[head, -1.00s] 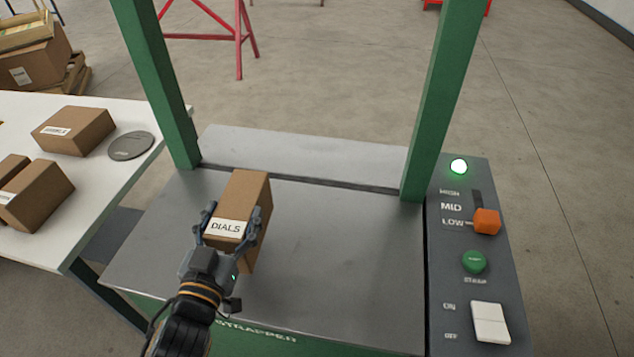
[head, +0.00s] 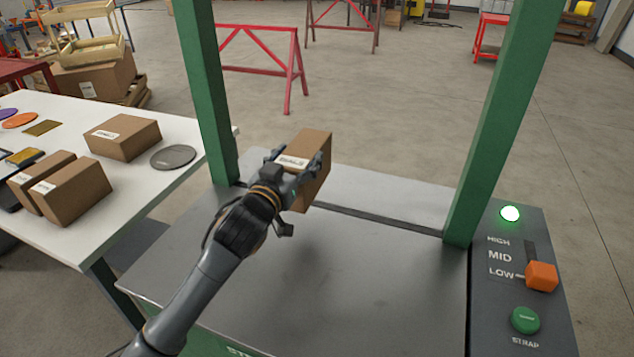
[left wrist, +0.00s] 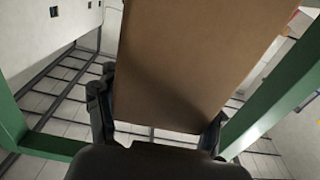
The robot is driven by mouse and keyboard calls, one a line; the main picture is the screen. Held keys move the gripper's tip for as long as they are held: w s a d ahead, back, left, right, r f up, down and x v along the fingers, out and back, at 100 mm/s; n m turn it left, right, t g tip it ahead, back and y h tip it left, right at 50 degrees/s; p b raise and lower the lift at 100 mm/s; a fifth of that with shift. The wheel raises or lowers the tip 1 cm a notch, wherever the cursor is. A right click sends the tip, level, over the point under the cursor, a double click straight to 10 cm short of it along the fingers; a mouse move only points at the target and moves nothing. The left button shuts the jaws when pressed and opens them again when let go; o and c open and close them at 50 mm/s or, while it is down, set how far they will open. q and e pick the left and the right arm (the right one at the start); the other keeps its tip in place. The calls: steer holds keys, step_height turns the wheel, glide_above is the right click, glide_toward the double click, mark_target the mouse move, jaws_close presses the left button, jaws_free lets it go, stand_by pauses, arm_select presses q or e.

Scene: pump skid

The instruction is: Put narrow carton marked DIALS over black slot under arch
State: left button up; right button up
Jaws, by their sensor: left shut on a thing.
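The narrow DIALS carton (head: 317,172) is brown with a white label facing me. My left gripper (head: 296,165) is shut on it, a finger on each side. In the head view the carton covers part of the black slot (head: 370,216) near its left end, between the green posts of the arch. I cannot tell whether its base touches the metal top (head: 330,270). In the left wrist view the carton (left wrist: 195,60) fills the middle between the fingers. My right gripper is not in view.
The green arch posts (head: 207,90) (head: 505,120) stand left and right of the carton. A control panel (head: 545,240) with a lit green lamp (head: 510,214) and an orange lever (head: 541,276) is at right. A white table (head: 140,200) with several cartons is at left.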

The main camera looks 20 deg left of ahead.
arm_select(q)
steer(key=w+f, duration=0.2)
steer(key=w+d+f, duration=0.1)
steer(key=w+f, duration=0.2)
steer(key=shift+w+d, duration=0.1)
steer(key=shift+w, duration=0.2)
steer(key=shift+w+f, duration=0.4)
steer(key=shift+f, duration=0.15)
steer(key=f, duration=0.3)
steer(key=shift+w+d+f, duration=0.1)
steer(key=shift+w+f, duration=0.1)
steer(key=shift+f, duration=0.05)
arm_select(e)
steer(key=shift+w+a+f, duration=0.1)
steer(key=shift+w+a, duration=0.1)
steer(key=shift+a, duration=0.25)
arm_select(q)
steer(key=shift+f+b, duration=0.2)
steer(key=shift+b, duration=0.1)
steer(key=o, duration=1.6)
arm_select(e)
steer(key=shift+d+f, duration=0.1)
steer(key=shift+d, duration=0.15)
